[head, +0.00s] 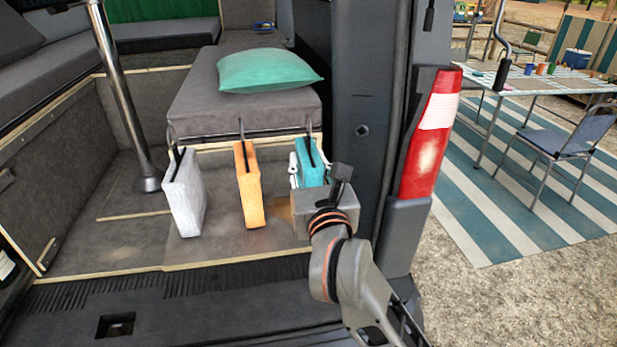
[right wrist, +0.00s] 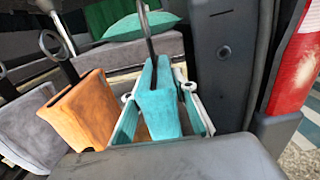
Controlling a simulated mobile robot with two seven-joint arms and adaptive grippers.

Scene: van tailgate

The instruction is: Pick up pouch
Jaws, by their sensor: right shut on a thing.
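Three pouches hang in a row from hooks below the bench edge. The grey pouch (head: 184,192) is at the left, the orange pouch (head: 247,184) in the middle and the teal pouch (head: 312,163) at the right. My right gripper (head: 309,170) is at the teal pouch, with a pale finger on each side. In the right wrist view the teal pouch (right wrist: 158,105) stands between the two fingers (right wrist: 160,108), which are shut on it. Its strap still runs up to the hook. The orange pouch (right wrist: 82,110) is close beside the left finger. My left gripper is not in view.
A cushioned bench (head: 240,95) with a green pillow (head: 266,70) is behind the pouches. A metal post (head: 122,95) stands at the left. The van's door pillar and red tail light (head: 430,135) are close at the right of my arm. The van floor in front is clear.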

